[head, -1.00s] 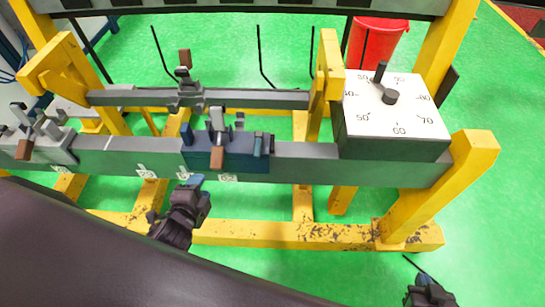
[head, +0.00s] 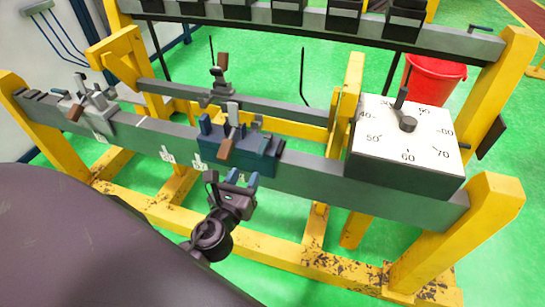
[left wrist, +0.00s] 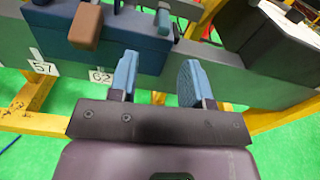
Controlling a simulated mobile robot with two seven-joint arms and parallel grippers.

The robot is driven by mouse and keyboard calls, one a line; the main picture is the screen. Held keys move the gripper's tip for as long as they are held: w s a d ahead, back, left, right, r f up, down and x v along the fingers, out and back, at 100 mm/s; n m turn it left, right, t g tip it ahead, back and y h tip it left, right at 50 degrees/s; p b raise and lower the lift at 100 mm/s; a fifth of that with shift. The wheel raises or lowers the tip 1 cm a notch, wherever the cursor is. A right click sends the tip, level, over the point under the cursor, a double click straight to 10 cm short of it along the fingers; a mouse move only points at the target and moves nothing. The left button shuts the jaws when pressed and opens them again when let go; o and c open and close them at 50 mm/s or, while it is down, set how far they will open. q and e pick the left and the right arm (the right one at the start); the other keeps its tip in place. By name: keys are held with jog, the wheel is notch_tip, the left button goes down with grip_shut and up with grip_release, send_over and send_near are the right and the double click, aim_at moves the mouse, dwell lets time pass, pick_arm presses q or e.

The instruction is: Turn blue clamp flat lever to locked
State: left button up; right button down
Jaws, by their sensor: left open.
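The blue clamp (head: 238,153) sits on the grey front rail. It has a brown-tipped lever (head: 225,148) hanging over its front face, and the brown tip also shows in the left wrist view (left wrist: 86,27). My left gripper (head: 232,181) is open and empty, just in front of and below the clamp. Its blue fingers (left wrist: 157,80) point toward the rail and appear apart from the clamp. My right gripper is out of view.
A dial box (head: 405,145) stands on the rail's right end. A grey clamp (head: 90,104) is at the rail's left. Another brown-tipped clamp (head: 221,80) is on the rear bar. Yellow frame posts (head: 470,225) flank the right side. A red bucket (head: 436,80) stands behind.

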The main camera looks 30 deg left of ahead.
aim_at(259, 154)
pick_arm(q)
jog(key=shift+m, duration=0.5)
jog(key=x, duration=0.7)
jog(key=p+x, duration=0.1)
jog(key=x, duration=0.2)
jog(key=shift+w+d+r, duration=0.2)
jog(key=shift+w+d, duration=0.1)
jog(key=shift+w, duration=0.15)
jog(key=shift+c, duration=0.3)
grip_shut()
